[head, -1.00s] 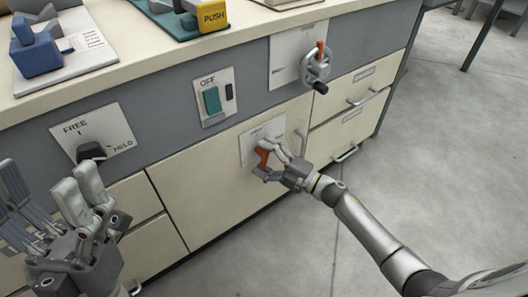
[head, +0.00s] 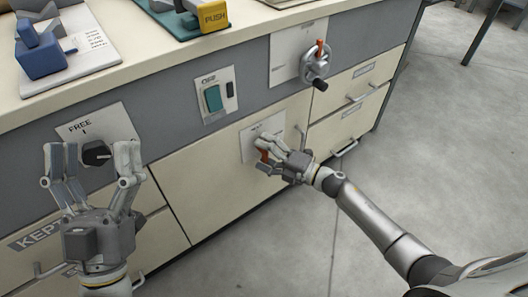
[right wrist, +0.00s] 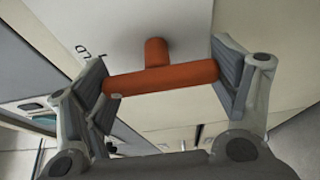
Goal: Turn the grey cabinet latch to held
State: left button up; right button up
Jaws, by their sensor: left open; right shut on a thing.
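The latch plate (head: 118,128) on the grey front panel carries a dark knob (head: 96,152) below the word FREE. My left gripper (head: 92,164) is open in front of it, its fingers to the left and right of the knob in the head view; contact cannot be told. The word HELD is hidden behind the fingers. My right gripper (head: 267,151) is shut on an orange T-shaped handle (head: 263,157) on a lower cabinet door. In the right wrist view the handle's crossbar (right wrist: 162,78) spans between the finger pads.
A green switch (head: 213,98) and a crank wheel (head: 316,66) are on the panel to the right. A blue device (head: 42,55) and a yellow PUSH block (head: 213,17) stand on the counter. Drawers with bar handles are below.

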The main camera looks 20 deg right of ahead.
jog(key=o, duration=0.9)
jog(key=shift+o, duration=0.2)
jog(key=v, duration=1.2)
